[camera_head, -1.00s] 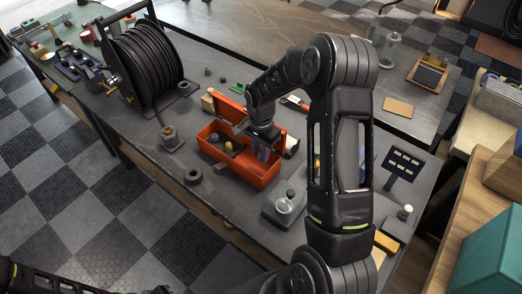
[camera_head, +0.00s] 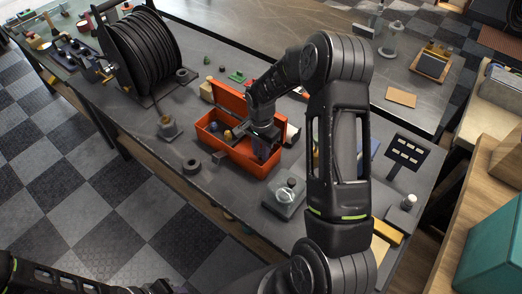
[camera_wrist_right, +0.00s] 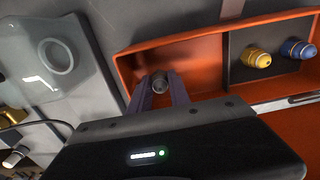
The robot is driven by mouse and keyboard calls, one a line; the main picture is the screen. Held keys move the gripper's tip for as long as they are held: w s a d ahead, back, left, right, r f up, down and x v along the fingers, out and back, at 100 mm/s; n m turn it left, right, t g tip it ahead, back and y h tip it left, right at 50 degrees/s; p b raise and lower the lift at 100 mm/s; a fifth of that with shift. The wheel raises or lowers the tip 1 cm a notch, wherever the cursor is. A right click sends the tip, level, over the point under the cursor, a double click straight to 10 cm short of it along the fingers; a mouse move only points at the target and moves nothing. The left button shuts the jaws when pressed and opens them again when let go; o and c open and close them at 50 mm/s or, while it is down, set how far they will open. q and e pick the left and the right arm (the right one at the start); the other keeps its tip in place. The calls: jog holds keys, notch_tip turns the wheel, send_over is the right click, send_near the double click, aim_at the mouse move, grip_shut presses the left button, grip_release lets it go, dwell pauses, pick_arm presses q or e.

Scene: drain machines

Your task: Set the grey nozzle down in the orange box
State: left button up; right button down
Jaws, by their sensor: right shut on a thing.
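The orange box (camera_head: 257,173) stands open on the dark workbench, its lid raised at the back. My right gripper (camera_head: 262,154) points down over the box's right part. In the right wrist view, its fingertips (camera_wrist_right: 159,92) are shut on the grey nozzle (camera_wrist_right: 160,82), seen end-on against the empty compartment of the orange box (camera_wrist_right: 204,68). Whether the nozzle touches the floor I cannot tell. A divider separates this compartment from one with a yellow nozzle (camera_wrist_right: 257,57) and a blue nozzle (camera_wrist_right: 298,49). My left arm shows at the bottom left; its fingertips are not visible.
A black hose reel (camera_head: 143,52) stands at the bench's back left. A dark ring (camera_head: 192,166) lies left of the box. A grey plate with a clear round part (camera_head: 285,196) is in front of the box. A dark panel stand (camera_head: 404,151) is at right.

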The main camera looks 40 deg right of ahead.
jog(key=shift+f+b, duration=0.55)
jog(key=shift+f, duration=0.05)
jog(key=c, duration=1.1)
grip_release()
jog(key=shift+c, duration=0.2)
jog(key=shift+r, duration=0.1)
notch_tip(320, 180, up, 8)
jog(key=shift+f+b, duration=0.15)
jog(key=shift+b, duration=0.15)
